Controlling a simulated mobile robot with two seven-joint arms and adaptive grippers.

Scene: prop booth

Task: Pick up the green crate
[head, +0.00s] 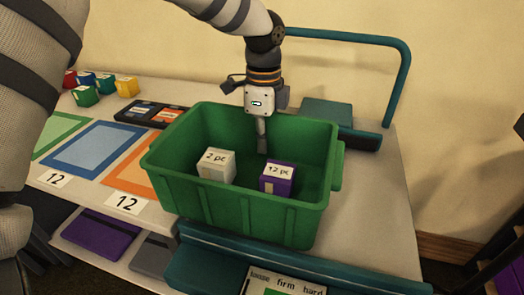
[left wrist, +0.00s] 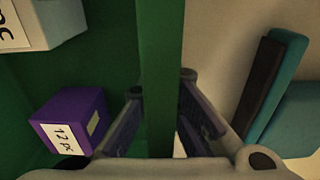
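The green crate (head: 240,208) stands upright on the right part of the table, with a white box (head: 216,166) labelled "2 pc" and a purple box (head: 277,179) labelled "12 pc" inside. My left gripper (head: 262,140) reaches down at the crate's far wall. In the left wrist view the green crate's wall (left wrist: 160,60) runs between the fingers of my left gripper (left wrist: 161,85), one on each side and close against it. The purple box (left wrist: 70,122) and the white box (left wrist: 45,22) show to the left there. My right gripper is not in view.
A teal rail frame (head: 400,85) stands behind and to the right of the crate, and a teal ledge (head: 290,262) runs along its front. Coloured mats (head: 98,148) and small coloured blocks (head: 84,96) lie to the left. A dark tray (head: 150,113) lies close to the crate's left.

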